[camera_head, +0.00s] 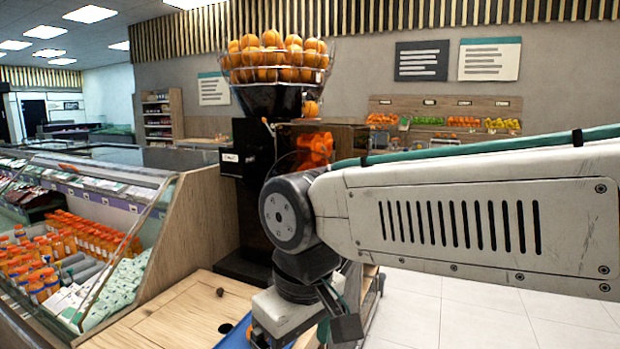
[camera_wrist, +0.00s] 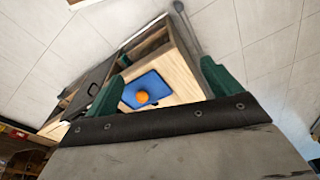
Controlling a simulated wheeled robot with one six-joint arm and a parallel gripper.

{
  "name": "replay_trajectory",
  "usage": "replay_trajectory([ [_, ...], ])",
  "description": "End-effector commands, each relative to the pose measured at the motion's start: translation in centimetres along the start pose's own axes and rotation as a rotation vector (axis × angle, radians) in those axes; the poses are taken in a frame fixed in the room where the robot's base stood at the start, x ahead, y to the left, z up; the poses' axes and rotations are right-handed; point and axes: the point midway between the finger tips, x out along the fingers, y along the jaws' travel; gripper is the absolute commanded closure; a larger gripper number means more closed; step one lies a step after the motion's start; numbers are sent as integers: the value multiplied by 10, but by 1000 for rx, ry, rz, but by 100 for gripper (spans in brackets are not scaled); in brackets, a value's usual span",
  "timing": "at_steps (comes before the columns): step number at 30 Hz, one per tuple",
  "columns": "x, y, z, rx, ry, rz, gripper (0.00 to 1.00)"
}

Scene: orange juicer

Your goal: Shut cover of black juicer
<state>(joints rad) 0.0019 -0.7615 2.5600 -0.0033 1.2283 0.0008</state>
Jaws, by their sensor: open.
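The black juicer (camera_head: 250,185) stands at the centre of the head view, with a wire basket of oranges (camera_head: 272,58) on top. Its orange-tinted see-through cover (camera_head: 346,136) shows at its front, with orange shapes behind it. My arm hides the cover's lower part, and I cannot tell how far it stands open. My gripper (camera_head: 300,312) is low in front of the juicer, apart from the cover. In the wrist view its two green fingers (camera_wrist: 164,62) are spread and empty, pointing down over the counter. The juicer is not clearly visible there.
A wooden counter (camera_head: 165,318) lies below, with a dark round hole. In the wrist view a blue tray (camera_wrist: 160,80) holds one orange (camera_wrist: 142,97). A glass-fronted chiller (camera_head: 70,235) with bottles stands at left. Tiled floor (camera_head: 480,310) is clear at right.

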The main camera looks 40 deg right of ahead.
Motion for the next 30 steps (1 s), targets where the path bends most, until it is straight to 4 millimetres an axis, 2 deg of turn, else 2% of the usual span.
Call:
replay_trajectory([
  [1,0,0,0,0,0,0,19],
  [6,6,10,-5,51,-39,5,66],
  [8,2,20,-18,87,-55,14,82],
  [9,-3,31,-31,119,-64,28,94],
  [10,-9,40,-42,157,-69,43,100],
  [14,-38,96,-98,438,-72,131,100],
  [18,-74,172,-154,862,-26,257,100],
  [21,-99,213,-182,1145,46,333,100],
  [23,-114,226,-192,1275,96,360,100],
  [26,-134,233,-199,1431,168,380,100],
  [30,-135,234,-197,1542,193,386,100],
])
